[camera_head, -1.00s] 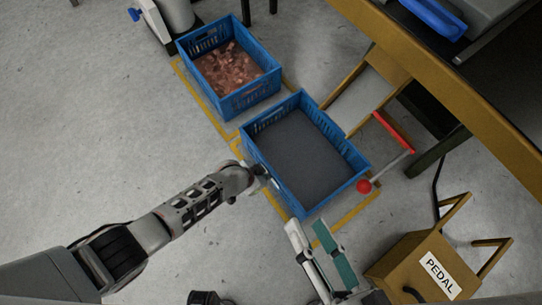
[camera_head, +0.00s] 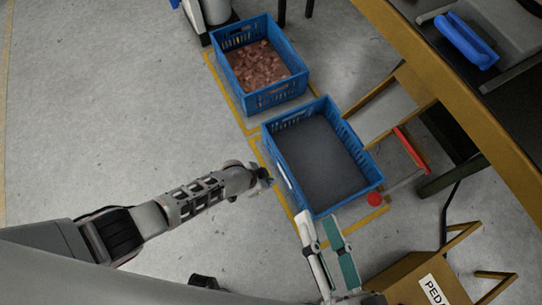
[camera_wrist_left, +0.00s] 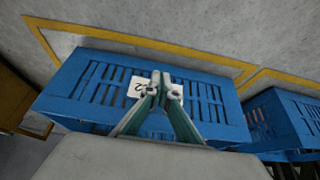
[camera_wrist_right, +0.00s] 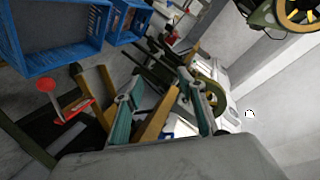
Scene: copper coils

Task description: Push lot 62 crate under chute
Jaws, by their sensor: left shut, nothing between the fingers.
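A blue crate with a dark grey, bare-looking inside (camera_head: 318,160) stands on the floor beside the chute (camera_head: 385,112). Its slotted wall (camera_wrist_left: 90,85) fills the left wrist view, with a white label (camera_wrist_left: 137,87) upside down, partly hidden by a finger; a 2 shows. My left gripper (camera_head: 266,178) is shut and empty at the crate's left wall; it also shows in front of that wall in the left wrist view (camera_wrist_left: 165,82). Contact is unclear. My right gripper (camera_head: 319,222) is open and empty near the crate's front corner; its spread fingers show in the right wrist view (camera_wrist_right: 158,92).
Another blue crate (camera_head: 272,98) holds copper pieces behind the bare crate. Yellow floor lines (camera_head: 232,95) frame both. A red-ball lever (camera_head: 375,199) stands right of the bare crate. A pedal box (camera_head: 425,280) is at lower right. Floor at left is clear.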

